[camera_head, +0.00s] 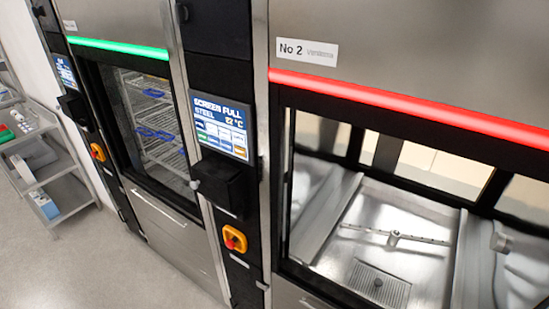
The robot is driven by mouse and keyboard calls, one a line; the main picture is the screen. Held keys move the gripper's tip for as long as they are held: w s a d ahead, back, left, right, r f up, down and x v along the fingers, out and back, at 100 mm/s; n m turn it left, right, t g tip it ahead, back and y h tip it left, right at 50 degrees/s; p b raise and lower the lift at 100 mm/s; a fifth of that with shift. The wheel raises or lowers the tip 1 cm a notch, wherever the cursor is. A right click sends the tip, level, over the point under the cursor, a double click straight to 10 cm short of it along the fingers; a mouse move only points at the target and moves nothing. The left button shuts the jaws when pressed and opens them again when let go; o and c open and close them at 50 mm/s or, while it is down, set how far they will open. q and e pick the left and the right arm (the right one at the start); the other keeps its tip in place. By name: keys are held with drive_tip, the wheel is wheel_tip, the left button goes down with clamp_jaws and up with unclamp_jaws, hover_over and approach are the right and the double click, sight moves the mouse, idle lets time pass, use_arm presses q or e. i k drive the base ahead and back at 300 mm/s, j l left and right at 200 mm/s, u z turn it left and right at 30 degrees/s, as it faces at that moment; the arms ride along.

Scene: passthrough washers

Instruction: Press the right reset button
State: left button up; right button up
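A red knob on a yellow-orange housing (234,239) sits on the dark column between the two washers, below the screen. It looks like the right one of two such buttons. The other orange button (98,152) is on the dark column further left. No label on either can be read. Neither of my grippers shows in the head view.
The right washer (403,60), marked No 2, has a red light bar and an empty-looking chamber with a spray arm. The left washer (150,215) has a green bar and racks behind glass. A black box (222,187) juts out above the right button. A grey cart (60,170) stands far left; floor is clear.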

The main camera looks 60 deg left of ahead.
sight(239, 150)
drive_tip(key=u, duration=1.85)
drive_tip(key=i+u, duration=0.35)
drive_tip(key=i+l+u, duration=0.15)
drive_tip(key=i+u, duration=0.15)
drive_tip(key=j+z, duration=0.5)
drive_tip(key=j, duration=0.3)
drive_tip(key=j+z, duration=0.5)
drive_tip(key=j, duration=0.3)
drive_tip(key=z, duration=1.25)
drive_tip(key=k+l, duration=0.05)
